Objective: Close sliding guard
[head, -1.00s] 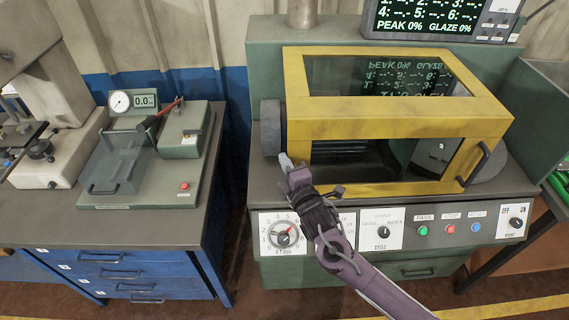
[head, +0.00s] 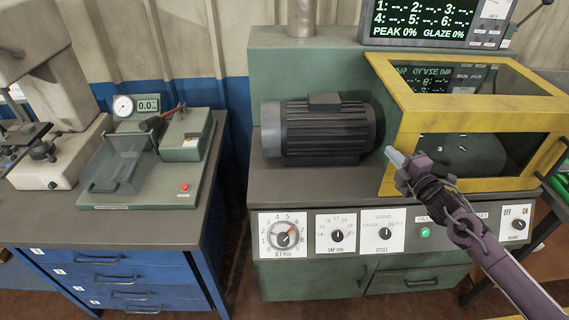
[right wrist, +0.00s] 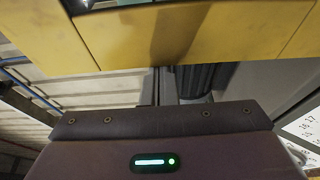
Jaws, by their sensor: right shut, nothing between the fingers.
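The sliding guard (head: 478,110) is a yellow frame with clear windows on the green machine. It stands at the right part of the machine, and the dark motor (head: 318,130) on the left is uncovered. My right gripper (head: 394,157) is shut and empty at the guard's left edge, near its lower front corner; whether it touches cannot be told. In the right wrist view the yellow guard (right wrist: 180,35) fills the top, close to the gripper, whose fingertips are hidden there. The guard's black handle (head: 556,160) is at the right edge of the head view. My left gripper is not in view.
The machine's front panel holds dials (head: 283,236) and a green button (head: 425,232) below my right arm. A display (head: 420,22) stands behind the guard. To the left is a bench with a gauge fixture (head: 150,150) and blue drawers (head: 115,275).

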